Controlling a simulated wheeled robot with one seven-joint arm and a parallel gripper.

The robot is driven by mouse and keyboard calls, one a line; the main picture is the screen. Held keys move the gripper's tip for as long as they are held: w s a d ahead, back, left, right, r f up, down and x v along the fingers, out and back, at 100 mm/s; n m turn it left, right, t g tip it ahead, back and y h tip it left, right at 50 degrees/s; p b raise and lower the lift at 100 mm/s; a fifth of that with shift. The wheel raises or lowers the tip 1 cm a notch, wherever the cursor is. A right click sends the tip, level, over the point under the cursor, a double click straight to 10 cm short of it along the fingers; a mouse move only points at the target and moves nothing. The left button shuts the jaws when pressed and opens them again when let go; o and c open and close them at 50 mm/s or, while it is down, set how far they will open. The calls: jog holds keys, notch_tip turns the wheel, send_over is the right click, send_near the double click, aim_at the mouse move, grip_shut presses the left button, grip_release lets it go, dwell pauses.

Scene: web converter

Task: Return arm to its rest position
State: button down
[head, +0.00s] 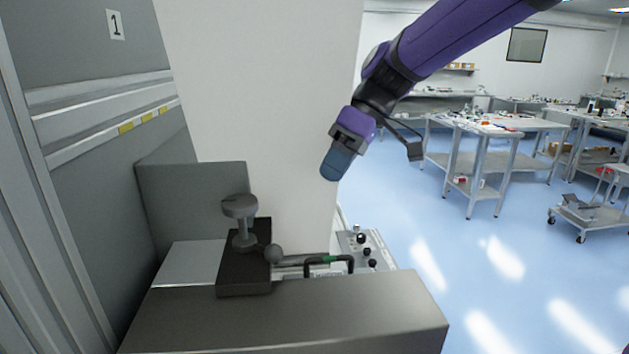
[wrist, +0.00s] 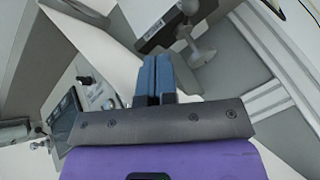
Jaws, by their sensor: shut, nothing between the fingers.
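My purple arm reaches in from the top right in the head view. My gripper (head: 329,174) hangs in the air above and behind the grey machine top, apart from it, pointing down and slightly left. In the wrist view my gripper (wrist: 156,62) shows two blue fingers side by side, closed together and holding nothing. Below it in the head view, a dark block with a round grey knob (head: 240,207) stands on the machine top (head: 300,319).
A control panel with black knobs (head: 367,250) is behind the machine top. A tall white panel (head: 265,80) and a grey wall numbered 1 (head: 75,60) stand left. Worktables (head: 485,128) and a cart (head: 585,213) stand at right, with clear blue floor (head: 450,240) between.

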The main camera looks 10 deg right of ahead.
jog(key=s+d+m+t+h, duration=0.6)
jog(key=s+d+m, duration=0.6)
jog(key=s+d, duration=0.7)
jog(key=shift+d+f+t+h, duration=0.15)
jog(key=shift+f+t+h, duration=0.15)
jog(key=shift+t, duration=0.3)
